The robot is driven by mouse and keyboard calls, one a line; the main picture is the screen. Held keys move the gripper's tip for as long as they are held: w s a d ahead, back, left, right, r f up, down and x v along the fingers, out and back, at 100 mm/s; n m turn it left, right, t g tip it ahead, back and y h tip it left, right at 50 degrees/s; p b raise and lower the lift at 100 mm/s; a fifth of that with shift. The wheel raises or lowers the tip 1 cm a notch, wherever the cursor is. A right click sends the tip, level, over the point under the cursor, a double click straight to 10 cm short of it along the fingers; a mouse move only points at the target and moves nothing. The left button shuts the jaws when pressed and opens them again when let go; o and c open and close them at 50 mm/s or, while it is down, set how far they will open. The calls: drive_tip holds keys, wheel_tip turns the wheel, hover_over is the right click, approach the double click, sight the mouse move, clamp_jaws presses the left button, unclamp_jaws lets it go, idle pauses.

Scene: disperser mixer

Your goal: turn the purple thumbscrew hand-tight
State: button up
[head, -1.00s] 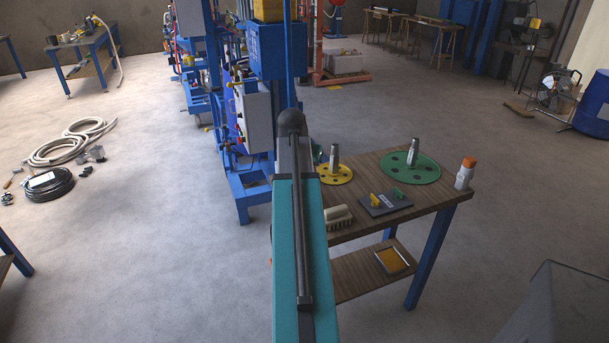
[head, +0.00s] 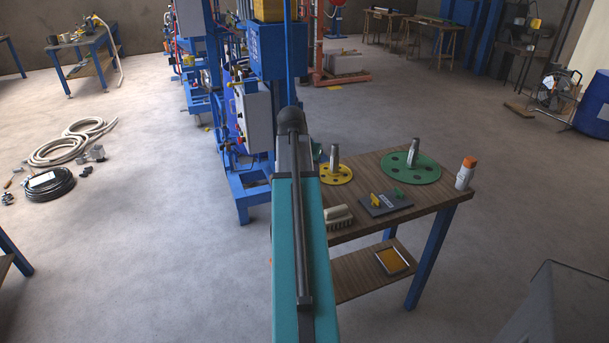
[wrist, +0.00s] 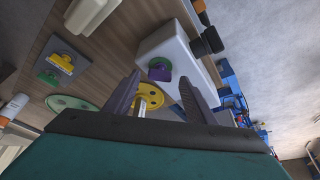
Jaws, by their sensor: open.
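In the wrist view a small purple thumbscrew (wrist: 160,73) with a dark green part shows on the face of a pale box-shaped body (wrist: 178,55). My gripper (wrist: 159,76) is open, with its two dark fingers on either side of the thumbscrew in the picture. I cannot tell how far the fingertips are from it, and no contact is clear. Beyond and between the fingers is a yellow disc (wrist: 155,97) with a metal shaft. In the head view my own arm hides the gripper and the thumbscrew.
The wooden bench (head: 435,190) carries a green disc (head: 425,168), a brush (head: 338,217), a plate (head: 384,203) with yellow and green thumbscrews, and an orange-capped bottle (head: 465,173). A black knob (wrist: 208,42) juts from the pale body. Blue machine frames (head: 245,195) stand beyond.

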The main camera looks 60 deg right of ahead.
drive_tip(key=w+b+v, duration=0.1)
drive_tip(key=v, duration=1.2)
drive_tip(key=shift+s+b, duration=0.4)
drive_tip(key=shift+s, duration=0.05)
